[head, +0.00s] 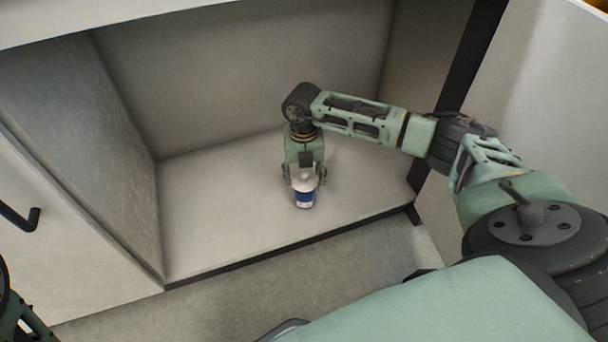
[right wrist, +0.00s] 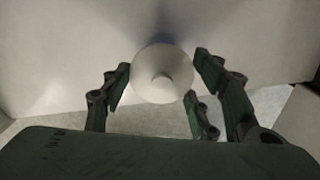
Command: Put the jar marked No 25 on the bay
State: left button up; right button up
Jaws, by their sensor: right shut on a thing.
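A small white jar (head: 304,190) with a blue label and a pale lid is upright in the open bay (head: 215,215), near the front edge of its floor. Its marking is too small to read. My right gripper (head: 304,178) points down from above and is shut on the jar. In the right wrist view the round pale lid (right wrist: 162,75) sits between the fingers of the right gripper (right wrist: 163,82). I cannot tell whether the jar's base touches the bay floor. Part of my left arm shows at the lower left; its fingers do not show.
The bay has a left side wall (head: 85,130), a back wall (head: 240,75) and a dark front edge (head: 290,243). A cabinet front with a black handle (head: 20,215) stands at the left. The bay floor is clear around the jar.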

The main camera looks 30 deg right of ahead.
jog(key=o, duration=1)
jog(key=o, duration=0.4)
jog(key=shift+o, duration=0.2)
